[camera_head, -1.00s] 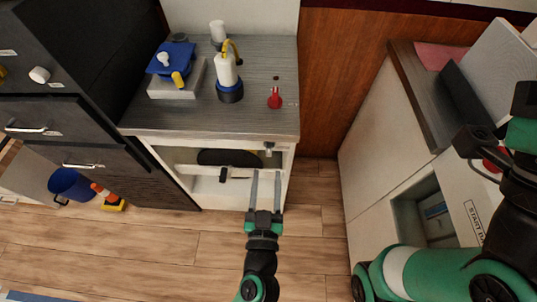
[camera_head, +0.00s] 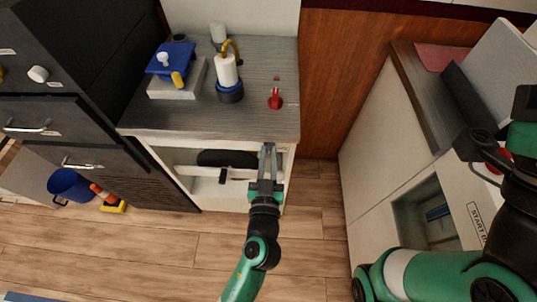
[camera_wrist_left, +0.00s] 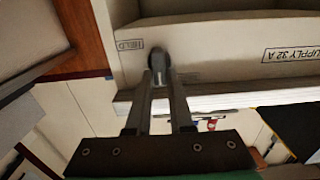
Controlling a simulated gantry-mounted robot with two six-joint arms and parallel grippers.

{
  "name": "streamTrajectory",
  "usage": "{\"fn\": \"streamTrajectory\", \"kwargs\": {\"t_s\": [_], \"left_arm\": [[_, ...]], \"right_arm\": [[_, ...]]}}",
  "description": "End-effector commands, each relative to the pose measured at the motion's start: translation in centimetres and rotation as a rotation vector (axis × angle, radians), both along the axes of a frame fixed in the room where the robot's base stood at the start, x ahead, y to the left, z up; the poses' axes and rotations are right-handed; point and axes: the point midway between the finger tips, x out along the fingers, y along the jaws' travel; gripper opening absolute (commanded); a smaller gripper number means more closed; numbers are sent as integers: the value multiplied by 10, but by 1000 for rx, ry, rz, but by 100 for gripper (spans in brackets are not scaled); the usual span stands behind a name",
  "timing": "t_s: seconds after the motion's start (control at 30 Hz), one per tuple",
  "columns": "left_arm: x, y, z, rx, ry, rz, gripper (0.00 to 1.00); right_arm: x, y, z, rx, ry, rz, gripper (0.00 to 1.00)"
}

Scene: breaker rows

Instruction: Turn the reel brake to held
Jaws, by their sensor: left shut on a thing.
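The reel brake is a small dark grey knob (camera_wrist_left: 158,57) on the pale front of the cabinet. A label reading HELD (camera_wrist_left: 131,45) is just left of it in the left wrist view. My left gripper (camera_wrist_left: 160,80) is shut on the knob, one finger on each side of it. In the head view my left gripper (camera_head: 268,150) reaches up to the cabinet's upper right front and covers the knob. My right gripper (camera_head: 478,148) shows only partly at the right edge, and its fingers are unclear.
A black disc (camera_head: 215,158) sits in the cabinet's open front, left of my left gripper. The counter (camera_head: 190,118) above holds a red lever (camera_head: 275,98), a white bottle-like item (camera_head: 228,72) and a blue item (camera_head: 172,56). Open floor lies below.

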Motion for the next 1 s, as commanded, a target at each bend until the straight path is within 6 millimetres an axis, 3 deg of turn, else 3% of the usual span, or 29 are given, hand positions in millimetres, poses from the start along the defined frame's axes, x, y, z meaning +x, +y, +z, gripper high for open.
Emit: {"fn": "streamTrajectory", "kwargs": {"t_s": [0.57,1.0], "left_arm": [[0,-1,-1,73,-4,-1,0],[-1,-5,-2,419,-23,-1,0]], "right_arm": [[0,0,-2,0,0,0,58],[0,0,-7,0,0,0,58]]}}
